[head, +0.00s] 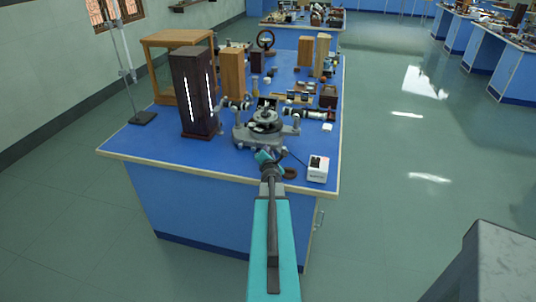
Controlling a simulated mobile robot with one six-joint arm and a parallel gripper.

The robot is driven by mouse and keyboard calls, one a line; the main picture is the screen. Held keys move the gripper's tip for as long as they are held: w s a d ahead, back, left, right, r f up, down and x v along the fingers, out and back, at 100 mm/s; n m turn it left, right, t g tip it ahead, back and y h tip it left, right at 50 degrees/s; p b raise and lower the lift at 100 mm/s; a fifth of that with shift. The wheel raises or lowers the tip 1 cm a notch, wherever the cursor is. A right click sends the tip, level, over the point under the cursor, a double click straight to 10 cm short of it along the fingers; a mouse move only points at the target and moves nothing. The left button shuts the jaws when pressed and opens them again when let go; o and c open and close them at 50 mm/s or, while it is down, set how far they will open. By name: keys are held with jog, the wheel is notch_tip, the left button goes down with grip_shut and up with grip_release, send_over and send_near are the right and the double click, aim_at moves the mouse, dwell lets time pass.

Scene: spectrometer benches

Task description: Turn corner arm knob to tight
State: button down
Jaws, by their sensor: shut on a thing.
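A grey spectrometer (262,128) with a round central table stands near the front edge of the blue bench (150,148). Its telescope and collimator tubes reach out to the left and right. My teal arm comes up from the bottom of the head view, and my gripper (267,158) is at the front of the spectrometer base. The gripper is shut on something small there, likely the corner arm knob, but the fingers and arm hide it. I cannot make out the knob or how tight it is.
A small white box (318,168) sits right of my gripper, beside a brown ring (290,173). A tall dark lamp housing (193,92) stands left of the spectrometer. Wooden blocks and small parts crowd the bench behind. Open floor (400,190) lies to the right.

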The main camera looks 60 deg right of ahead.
jog(key=shift+s+f, duration=0.1)
jog(key=shift+s, duration=0.05)
jog(key=c, duration=1.6)
grip_release()
